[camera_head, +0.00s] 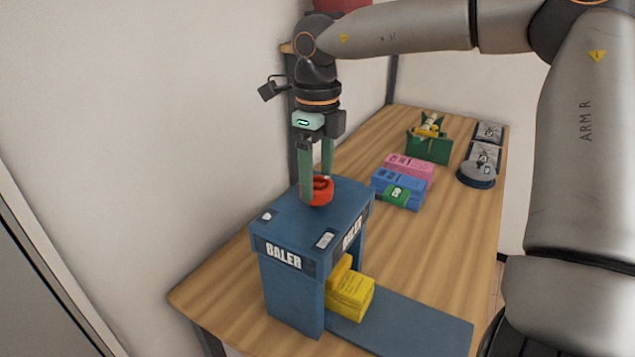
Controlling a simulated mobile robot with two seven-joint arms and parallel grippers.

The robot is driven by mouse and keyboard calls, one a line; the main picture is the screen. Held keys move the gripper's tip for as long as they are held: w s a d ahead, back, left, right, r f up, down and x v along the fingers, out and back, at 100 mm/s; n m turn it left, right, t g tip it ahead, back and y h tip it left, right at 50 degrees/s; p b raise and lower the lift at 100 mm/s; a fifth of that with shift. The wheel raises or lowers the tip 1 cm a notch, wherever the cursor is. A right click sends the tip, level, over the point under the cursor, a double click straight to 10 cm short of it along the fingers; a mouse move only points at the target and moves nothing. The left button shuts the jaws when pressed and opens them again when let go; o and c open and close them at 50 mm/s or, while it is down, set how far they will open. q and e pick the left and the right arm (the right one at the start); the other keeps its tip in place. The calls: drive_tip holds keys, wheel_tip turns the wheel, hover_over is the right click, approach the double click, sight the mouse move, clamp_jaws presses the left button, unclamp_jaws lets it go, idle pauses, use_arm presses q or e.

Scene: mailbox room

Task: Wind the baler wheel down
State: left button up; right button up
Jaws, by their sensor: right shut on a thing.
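The blue baler (292,295) stands at the near end of the wooden table, with white "BALER" lettering on its sides. The red wheel (320,193) sits on top of the baler. My right gripper (317,187) points straight down from above, its green fingers shut on the red wheel, partly covering it. A yellow stack (350,294) lies under the baler's top, at the opening above a flat blue base plate (405,330). The press parts inside the baler are hidden. My left gripper is out of view.
Pink (409,168) and blue (398,189) stacks with a green block (396,196) lie mid-table. Behind them are a green holder (429,148), a round dark-rimmed item (476,174) and flat trays (488,133). The wall is close on the left. The table's right front is clear.

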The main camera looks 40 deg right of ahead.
drive_tip(key=m+b, duration=0.2)
drive_tip(key=m, duration=0.3)
drive_tip(key=shift+m, duration=0.3)
drive_tip(key=m+b, duration=0.1)
drive_tip(key=m, duration=1)
drive_tip(key=shift+w+a+m, duration=0.1)
drive_tip(key=shift+m, duration=0.3)
drive_tip(key=m, duration=0.6)
drive_tip(key=shift+m, duration=0.3)
drive_tip(key=o, duration=1.3)
drive_tip(key=shift+o, duration=0.2)
drive_tip(key=shift+r, duration=0.1)
